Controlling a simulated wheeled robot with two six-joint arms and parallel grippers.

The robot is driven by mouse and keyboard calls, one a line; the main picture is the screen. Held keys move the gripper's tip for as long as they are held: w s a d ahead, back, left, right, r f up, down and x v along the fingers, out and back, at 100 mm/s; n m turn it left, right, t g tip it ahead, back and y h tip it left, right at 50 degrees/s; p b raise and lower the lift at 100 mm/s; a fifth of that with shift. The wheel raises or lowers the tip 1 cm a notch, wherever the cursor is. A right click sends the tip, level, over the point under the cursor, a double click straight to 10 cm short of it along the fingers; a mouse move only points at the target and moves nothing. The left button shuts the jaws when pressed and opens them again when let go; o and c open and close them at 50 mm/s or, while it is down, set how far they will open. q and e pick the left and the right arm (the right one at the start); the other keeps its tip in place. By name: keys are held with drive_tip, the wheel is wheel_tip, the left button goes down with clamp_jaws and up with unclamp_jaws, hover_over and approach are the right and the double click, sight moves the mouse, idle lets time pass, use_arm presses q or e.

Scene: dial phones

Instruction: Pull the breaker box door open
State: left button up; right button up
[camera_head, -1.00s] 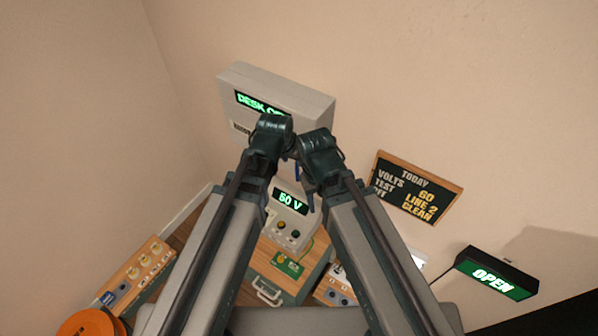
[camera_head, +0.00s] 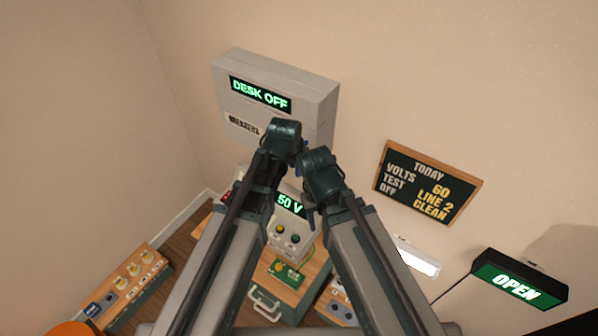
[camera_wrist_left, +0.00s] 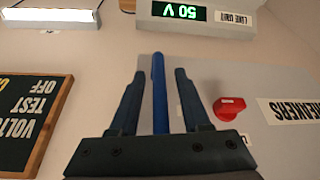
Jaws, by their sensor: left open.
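The breaker box (camera_head: 318,100) is a grey wall box with a green "DESK OFF" display and a "BREAKERS" label. Its door looks shut. In the left wrist view its grey face (camera_wrist_left: 270,145) appears upside down, with a red knob (camera_wrist_left: 229,108) on it. A blue upright bar (camera_wrist_left: 159,85), seemingly the door handle, stands between the fingers of my left gripper (camera_wrist_left: 159,76). Those fingers are apart, with a gap on each side of the bar. In the head view my left wrist covers the box's lower right part. My right gripper (camera_head: 309,212) hangs below it, its jaws unclear.
Below the box is a grey unit reading "50 V" (camera_head: 290,206), partly behind my arms. A chalkboard (camera_head: 428,185) and a lit "OPEN" sign (camera_head: 515,284) are to the right. A wooden panel with knobs (camera_head: 130,283) is at lower left.

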use_arm(q)
drive_tip(key=shift+f, duration=0.1)
clamp_jaws()
idle(1.4)
